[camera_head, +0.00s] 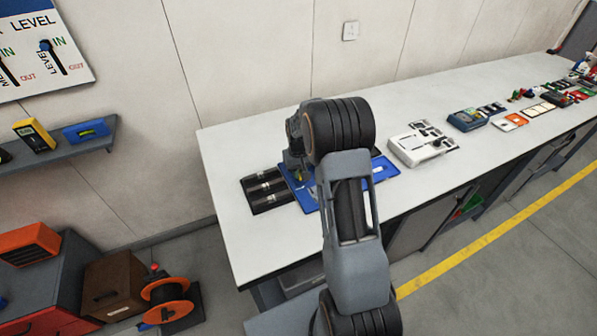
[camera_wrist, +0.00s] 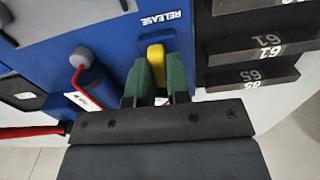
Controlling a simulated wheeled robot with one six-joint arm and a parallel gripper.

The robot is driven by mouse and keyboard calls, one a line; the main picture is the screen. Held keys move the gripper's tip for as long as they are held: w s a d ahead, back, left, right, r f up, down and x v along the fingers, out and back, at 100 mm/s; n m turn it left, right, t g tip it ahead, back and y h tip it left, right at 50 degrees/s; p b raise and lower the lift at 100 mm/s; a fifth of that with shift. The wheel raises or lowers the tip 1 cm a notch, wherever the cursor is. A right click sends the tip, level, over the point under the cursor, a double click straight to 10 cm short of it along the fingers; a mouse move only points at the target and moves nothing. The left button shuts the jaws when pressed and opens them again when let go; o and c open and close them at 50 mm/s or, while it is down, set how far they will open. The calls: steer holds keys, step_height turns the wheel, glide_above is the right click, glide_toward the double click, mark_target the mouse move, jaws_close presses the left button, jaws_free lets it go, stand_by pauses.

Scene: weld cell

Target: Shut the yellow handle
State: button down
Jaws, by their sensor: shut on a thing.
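The yellow handle (camera_wrist: 156,62) shows in the wrist view on a blue panel (camera_wrist: 112,30), just below the word RELEASE. My gripper (camera_wrist: 158,78) has its two green fingers on either side of the handle and is shut on it. The fingers hide the handle's lower part. In the head view my arm covers most of the blue panel (camera_head: 300,191), which lies on the white bench (camera_head: 235,215). Only a small bit of yellow shows there under my wrist.
A black rack (camera_head: 262,189) with several marked slots lies left of the panel. In the wrist view a grey-tipped lever (camera_wrist: 82,58) and a red bar (camera_wrist: 35,131) are to the left. A pale device (camera_head: 424,143) stands right of the panel on the bench.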

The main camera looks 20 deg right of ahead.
steer(key=shift+m, duration=0.3)
steer(key=m+b, duration=0.1)
steer(key=m, duration=0.2)
steer(key=shift+f+b, duration=0.1)
steer(key=shift+b, duration=0.2)
steer(key=m+b, duration=0.1)
steer(key=m, duration=0.4)
steer(key=m+b, duration=0.1)
steer(key=m, duration=0.3)
steer(key=shift+m, duration=0.4)
steer(key=shift+m+b, duration=0.45)
steer(key=shift+m, duration=1.45)
steer(key=c, duration=1.1)
jaws_free()
step_height(320, 180, up, 14)
steer(key=shift+r, duration=0.1)
